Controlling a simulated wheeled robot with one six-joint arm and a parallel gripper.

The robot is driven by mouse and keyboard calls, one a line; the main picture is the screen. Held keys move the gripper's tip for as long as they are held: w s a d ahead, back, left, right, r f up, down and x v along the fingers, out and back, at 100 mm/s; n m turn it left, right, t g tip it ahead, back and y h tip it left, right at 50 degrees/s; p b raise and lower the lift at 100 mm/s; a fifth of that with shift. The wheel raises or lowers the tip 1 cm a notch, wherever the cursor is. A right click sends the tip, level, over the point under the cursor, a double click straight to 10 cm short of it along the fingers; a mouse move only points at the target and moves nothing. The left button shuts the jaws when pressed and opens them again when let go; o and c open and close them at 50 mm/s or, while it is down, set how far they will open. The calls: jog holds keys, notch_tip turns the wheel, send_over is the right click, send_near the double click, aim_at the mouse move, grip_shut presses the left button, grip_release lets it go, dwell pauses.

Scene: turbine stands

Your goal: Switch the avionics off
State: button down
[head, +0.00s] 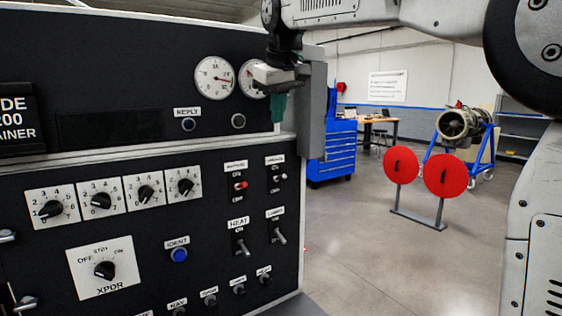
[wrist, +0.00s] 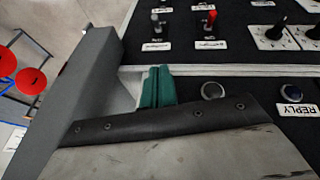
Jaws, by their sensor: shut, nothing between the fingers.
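The black panel (head: 210,215) carries two small toggle switches side by side, under small labels too blurred to read surely. One is a red-tipped toggle (head: 241,185); the other is a grey toggle (head: 279,177) to its right. I cannot tell which is the avionics switch, nor its position for certain. In the wrist view, turned about upside down, the red toggle (wrist: 211,17) and grey toggle (wrist: 156,22) show near the top. My gripper (head: 279,108) has teal fingertips shut together, empty, above the toggles near the panel's right edge. The fingertips also show in the wrist view (wrist: 157,87), apart from both toggles.
Below are the HEAT switch (head: 241,243), another toggle (head: 279,234), and the blue IDENT button (head: 179,255). Several rotary knobs (head: 102,200) are at left. Gauges (head: 214,77) sit beside my gripper. Open floor lies beyond.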

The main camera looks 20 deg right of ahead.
aim_at(275, 146)
jog(key=x, duration=0.9)
jog(key=shift+d+f, duration=0.1)
jog(key=shift+f, duration=0.15)
jog(key=f, duration=0.3)
jog(key=shift+s+d+f, duration=0.1)
jog(key=shift+s+d, duration=0.3)
jog(key=shift+s+d+f, duration=0.1)
jog(key=shift+d+f, duration=0.05)
jog(key=shift+f, duration=0.25)
